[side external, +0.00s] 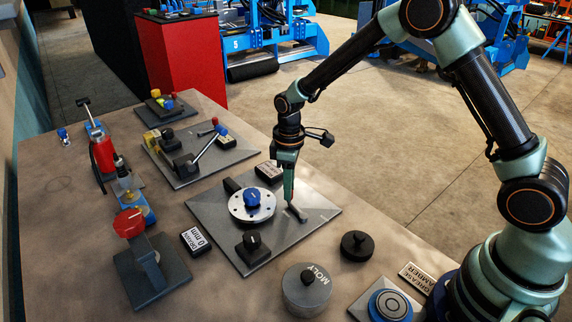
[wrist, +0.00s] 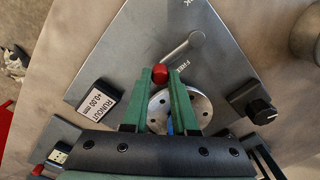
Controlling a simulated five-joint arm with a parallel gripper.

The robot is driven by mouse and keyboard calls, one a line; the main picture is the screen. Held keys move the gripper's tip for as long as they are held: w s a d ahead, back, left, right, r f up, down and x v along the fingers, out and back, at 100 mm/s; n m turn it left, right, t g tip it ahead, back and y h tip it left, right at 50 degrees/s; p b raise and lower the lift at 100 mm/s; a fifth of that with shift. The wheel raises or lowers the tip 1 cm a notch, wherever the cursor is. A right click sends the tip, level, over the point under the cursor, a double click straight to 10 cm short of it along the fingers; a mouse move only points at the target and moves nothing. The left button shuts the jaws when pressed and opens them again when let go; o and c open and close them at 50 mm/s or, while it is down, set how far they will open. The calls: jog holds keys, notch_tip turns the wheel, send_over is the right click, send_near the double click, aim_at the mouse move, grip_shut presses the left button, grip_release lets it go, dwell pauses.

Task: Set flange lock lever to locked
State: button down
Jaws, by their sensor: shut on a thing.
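The flange lock lever is a short grey arm (wrist: 180,55) with a red knob (wrist: 160,75) at its end, on a grey plate (wrist: 215,68). Its arm (side external: 297,213) also shows in the side view. In the wrist view the word FREE is printed beside the lever, and a partly cut-off label ending in K is at the top edge. My gripper (wrist: 160,76) is shut on the red knob, one green finger on each side. The gripper (side external: 287,198) stands over the plate (side external: 310,228), beside the round silver flange (side external: 238,207) with its blue knob (side external: 252,197). The fingers hide part of the flange in the wrist view.
A black dial block (side external: 253,247) and a RUNOUT display (wrist: 96,102) sit on the same plate.

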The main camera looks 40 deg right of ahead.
jog(key=d+m, duration=0.1)
jog(key=m, duration=0.1)
jog(key=d+m, duration=0.1)
jog(key=m, duration=0.1)
jog(key=shift+s+r, duration=0.1)
jog(key=shift+s, duration=0.2)
jog(key=d+m, duration=0.1)
jog(key=m, duration=0.1)
jog(key=s+m, duration=0.1)
jog(key=shift+s+d+m, duration=0.1)
jog(key=shift+d+m, duration=0.25)
jog(key=shift+m, duration=0.05)
jog(key=s+m, duration=0.1)
jog(key=m, duration=0.1)
jog(key=s+d+m, duration=0.1)
jog(key=m, duration=0.1)
jog(key=shift+d, duration=0.15)
jog(key=shift+s+d+m, duration=0.15)
jog(key=shift+s+m, duration=0.3)
jog(key=shift+m, duration=0.55)
jog(key=shift+s+d+m, duration=0.1)
jog(key=shift+s+m, duration=0.35)
jog(key=shift+m, duration=0.55)
jog(key=c, duration=0.7)
grip_release()
